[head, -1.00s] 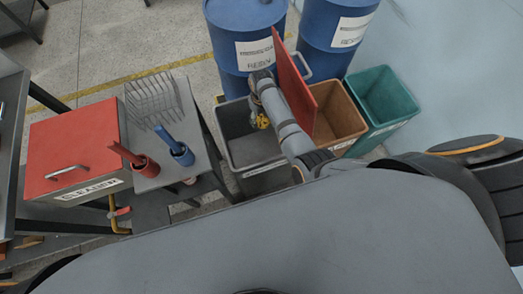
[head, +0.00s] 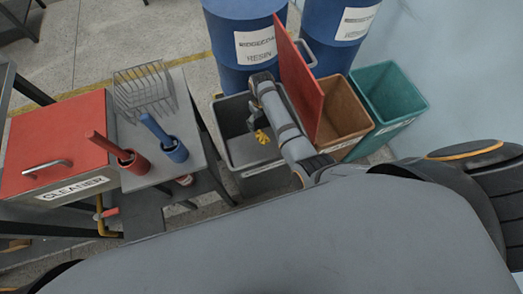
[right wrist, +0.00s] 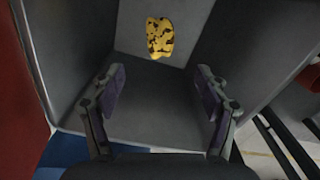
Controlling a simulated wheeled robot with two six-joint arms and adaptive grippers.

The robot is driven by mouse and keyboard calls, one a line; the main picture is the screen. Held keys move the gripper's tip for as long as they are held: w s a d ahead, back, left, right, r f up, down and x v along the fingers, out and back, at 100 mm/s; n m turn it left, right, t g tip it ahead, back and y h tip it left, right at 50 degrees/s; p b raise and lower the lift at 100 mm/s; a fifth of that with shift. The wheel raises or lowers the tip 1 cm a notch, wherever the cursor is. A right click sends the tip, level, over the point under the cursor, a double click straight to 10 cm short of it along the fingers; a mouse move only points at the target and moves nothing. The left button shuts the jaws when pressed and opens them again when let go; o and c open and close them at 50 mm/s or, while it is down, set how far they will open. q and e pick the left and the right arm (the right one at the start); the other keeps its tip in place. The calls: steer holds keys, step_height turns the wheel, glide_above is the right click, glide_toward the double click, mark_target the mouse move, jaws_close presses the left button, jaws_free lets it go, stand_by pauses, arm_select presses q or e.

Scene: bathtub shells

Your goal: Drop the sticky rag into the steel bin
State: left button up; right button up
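The sticky rag is a small yellow piece with dark blotches; it shows in the right wrist view (right wrist: 160,38) and the head view (head: 262,136). It is inside the steel bin, a grey open bin (head: 233,148) left of the brown one. Its walls (right wrist: 70,55) surround the rag in the wrist view. My right gripper (right wrist: 159,74) points down into this bin, its fingers spread wide and apart from the rag. I cannot tell whether the rag is falling or touches the bin. In the head view the right gripper (head: 254,121) is partly hidden by my arm. My left gripper is not in view.
A brown bin (head: 345,108) with an upright red lid (head: 300,78) and a teal bin (head: 390,92) stand to the right. Blue drums (head: 243,45) stand behind. At left are a red cleaner box (head: 60,145), a wire rack (head: 145,90) and two handled brushes in cups (head: 170,150).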

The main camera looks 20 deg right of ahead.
step_height(320, 180, up, 8)
steer(key=shift+f, duration=0.25)
stand_by(0.4)
stand_by(0.6)
